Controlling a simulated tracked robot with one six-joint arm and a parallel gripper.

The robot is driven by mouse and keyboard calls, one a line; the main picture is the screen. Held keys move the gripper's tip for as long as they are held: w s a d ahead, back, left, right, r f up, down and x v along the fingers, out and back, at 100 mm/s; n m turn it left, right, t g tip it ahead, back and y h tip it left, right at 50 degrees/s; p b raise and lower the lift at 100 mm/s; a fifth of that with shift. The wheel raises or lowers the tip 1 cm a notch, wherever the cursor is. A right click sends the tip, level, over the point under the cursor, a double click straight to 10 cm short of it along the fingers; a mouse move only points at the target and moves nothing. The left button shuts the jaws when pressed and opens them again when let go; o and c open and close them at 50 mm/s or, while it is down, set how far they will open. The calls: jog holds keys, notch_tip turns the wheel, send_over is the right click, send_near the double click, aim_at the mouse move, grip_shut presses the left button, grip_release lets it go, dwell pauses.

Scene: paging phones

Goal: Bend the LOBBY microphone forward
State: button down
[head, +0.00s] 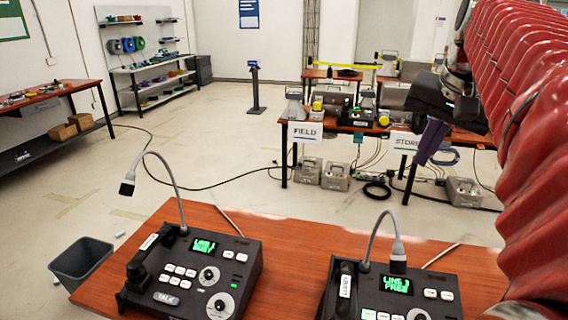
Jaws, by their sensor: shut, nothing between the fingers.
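Two black paging phones stand on the wooden table in front of me. The left phone (190,272) has a grey gooseneck microphone (172,172) that arches left, its dark head hanging beyond the phone's left side. The right phone (385,290) has a gooseneck microphone (375,228) that arches right, its head hanging over the area by the green screen. My gripper (430,142) is shut and empty, high at the upper right, apart from both phones and microphones.
The wooden table (290,240) has bare room between and behind the phones. A grey bin (80,262) stands on the floor at its left. Farther back are a bench with FIELD (306,132) and STORE (405,141) signs, and shelves (150,75).

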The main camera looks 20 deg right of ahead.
jog(key=shift+f, duration=0.15)
notch_tip(320, 180, down, 11)
jog(key=w+a, duration=0.1)
jog(key=w, duration=0.1)
jog(key=shift+a, duration=0.2)
dwell(0.6)
jog(key=shift+f, duration=0.1)
